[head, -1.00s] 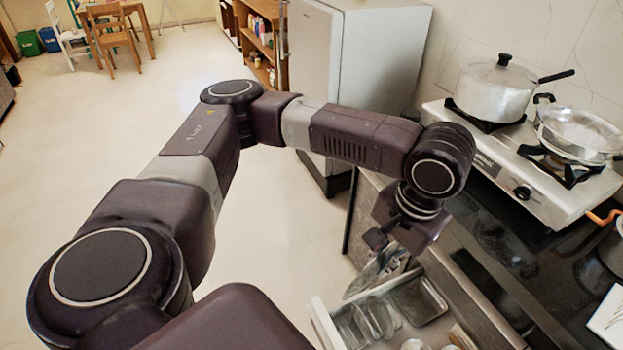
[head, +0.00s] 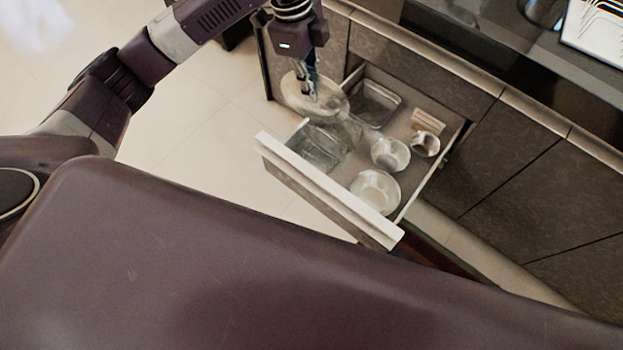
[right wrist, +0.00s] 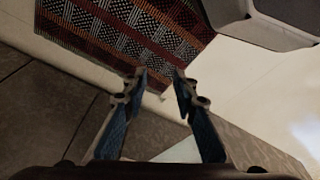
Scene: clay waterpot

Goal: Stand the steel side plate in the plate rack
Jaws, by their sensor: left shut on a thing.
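My left gripper (head: 306,86) is shut on the round, shiny steel side plate (head: 328,103). The plate is tilted at the far left corner of the open drawer (head: 325,187), partly behind the fingers. I cannot tell whether it touches the drawer wall. A white object with dark wire-like lines (head: 596,24), perhaps the plate rack, stands on the counter at the top right, cut off by the picture edge. My right gripper (right wrist: 160,84) is open and empty in the right wrist view, with its blue-padded fingers apart.
The drawer holds glassy dishes (head: 322,146), a rectangular tray (head: 374,104), bowls (head: 390,154) and a cup (head: 426,144). The dark counter (head: 470,40) runs behind it. A patterned mat (right wrist: 135,35) lies on the floor. Open floor (head: 215,130) is left of the drawer.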

